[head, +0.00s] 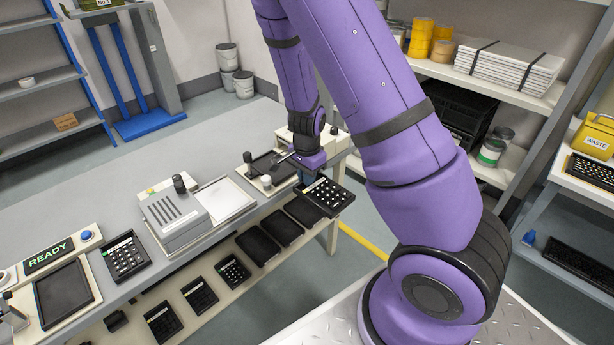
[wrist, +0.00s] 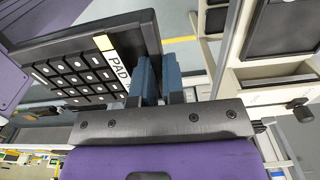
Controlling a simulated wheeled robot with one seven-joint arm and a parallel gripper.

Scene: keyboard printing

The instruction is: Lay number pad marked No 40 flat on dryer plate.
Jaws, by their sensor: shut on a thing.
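My gripper (head: 308,160) is shut on a black number pad (head: 325,195) with white-marked keys. In the wrist view, the blue fingers (wrist: 160,78) pinch one edge of the pad (wrist: 78,78), beside its white label reading "PAD". A number on the label cannot be read. The pad is held in the air near the bench's front right edge, and looks tilted. A pale flat plate (head: 226,199), which looks like the dryer plate, lies bare on the bench beside a grey slotted box (head: 176,219). The pad is to its right, apart from it.
A black tray fixture with knobs (head: 268,168) stands behind the pad. Another number pad (head: 125,256) and a READY station (head: 62,290) are at the bench's left. Several dark trays and pads lie on the lower shelf (head: 285,277). Shelving (head: 510,83) stands at the right.

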